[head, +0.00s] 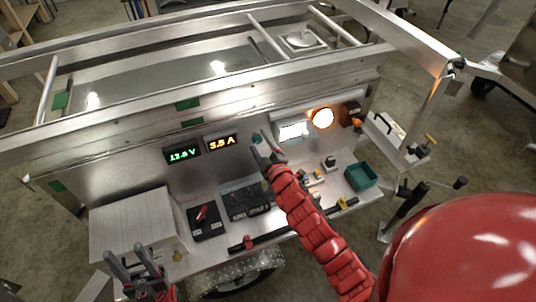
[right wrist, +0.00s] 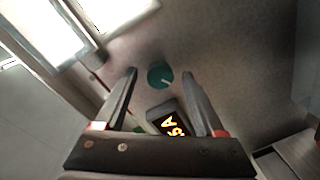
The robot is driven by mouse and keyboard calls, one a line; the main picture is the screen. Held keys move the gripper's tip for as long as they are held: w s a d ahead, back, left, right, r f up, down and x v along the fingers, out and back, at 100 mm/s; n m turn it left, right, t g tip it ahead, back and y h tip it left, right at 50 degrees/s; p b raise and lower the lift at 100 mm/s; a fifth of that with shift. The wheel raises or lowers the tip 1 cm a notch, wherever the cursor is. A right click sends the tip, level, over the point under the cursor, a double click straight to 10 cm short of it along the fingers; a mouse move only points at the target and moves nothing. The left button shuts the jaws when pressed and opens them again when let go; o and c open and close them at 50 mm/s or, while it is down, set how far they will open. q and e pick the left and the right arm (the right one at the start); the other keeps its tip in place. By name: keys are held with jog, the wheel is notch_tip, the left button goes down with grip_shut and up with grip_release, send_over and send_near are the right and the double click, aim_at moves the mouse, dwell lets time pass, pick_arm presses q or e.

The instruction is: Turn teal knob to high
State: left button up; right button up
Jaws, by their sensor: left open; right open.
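The teal knob (right wrist: 160,75) is round with a pale pointer line and sits on the metal panel. In the right wrist view it lies just beyond and between the fingertips of my right gripper (right wrist: 160,73), which is open with nothing between its fingers. In the head view the knob (head: 257,137) shows partly beside my right gripper (head: 268,152), which reaches the upright panel. I cannot tell whether the fingers touch the knob. My left gripper (head: 136,262) is open and empty at the lower left, near a pale box.
An amber display (head: 222,143) reading 3.5 A and a green display (head: 183,154) are left of the knob. A lit white panel (head: 293,132) and an orange lamp (head: 322,118) are to its right. A teal bin (head: 360,176) and a red-handled switch (head: 203,214) occupy the shelf.

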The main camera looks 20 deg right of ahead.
jog(key=shift+s+d, duration=0.15)
jog(key=shift+s, duration=0.3)
jog(key=s+r+b, duration=0.1)
jog(key=s, duration=1.5)
jog(key=shift+d+r, duration=0.15)
jog(key=shift+d, duration=0.25)
jog(key=shift+s, duration=0.1)
